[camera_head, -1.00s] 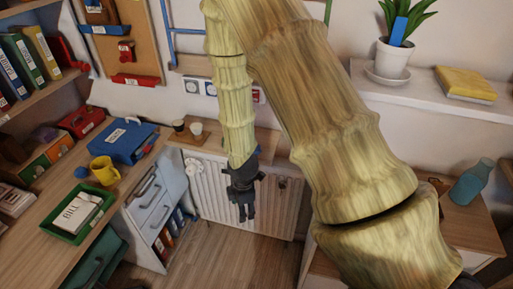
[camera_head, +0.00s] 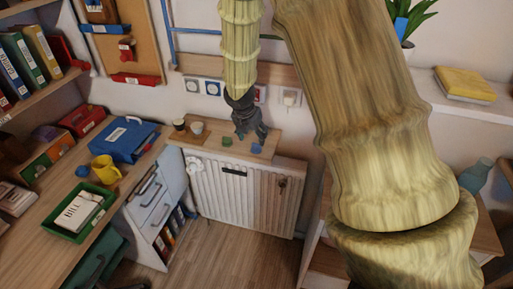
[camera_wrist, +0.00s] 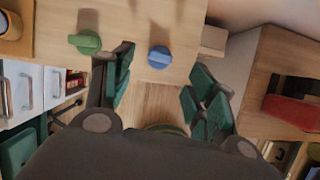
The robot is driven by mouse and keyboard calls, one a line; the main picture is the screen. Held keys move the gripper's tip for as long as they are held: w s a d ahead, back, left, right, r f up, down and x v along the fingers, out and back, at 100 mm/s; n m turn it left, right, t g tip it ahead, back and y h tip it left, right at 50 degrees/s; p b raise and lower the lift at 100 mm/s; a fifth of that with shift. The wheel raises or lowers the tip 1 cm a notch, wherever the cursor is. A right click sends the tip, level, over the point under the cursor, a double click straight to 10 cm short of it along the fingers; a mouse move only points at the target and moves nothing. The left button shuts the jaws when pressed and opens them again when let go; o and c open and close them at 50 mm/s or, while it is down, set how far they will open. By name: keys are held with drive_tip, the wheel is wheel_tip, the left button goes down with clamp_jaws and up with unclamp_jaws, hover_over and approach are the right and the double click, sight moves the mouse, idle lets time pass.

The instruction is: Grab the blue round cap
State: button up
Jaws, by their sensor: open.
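The blue round cap (camera_head: 256,148) lies on the wooden ledge (camera_head: 213,143) above the radiator. It also shows in the wrist view (camera_wrist: 159,57), just past the gap between my fingertips and apart from both. My gripper (camera_head: 247,133) is over the front part of the ledge, pointing down, close to the cap. In the wrist view its green-padded fingers (camera_wrist: 161,88) are spread wide with nothing between them.
A green knob-like piece (camera_wrist: 85,42) lies left of the cap, outside my left finger. Another small blue round thing (camera_head: 82,171) is on the desk beside a yellow mug (camera_head: 105,169).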

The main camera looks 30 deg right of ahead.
sight(256, 144)
drive_tip(key=shift+p+x, duration=0.35)
drive_tip(key=shift+x, duration=3.2)
drive_tip(key=shift+s, duration=0.1)
drive_tip(key=shift+c, duration=0.2)
drive_tip(key=c, duration=0.8)
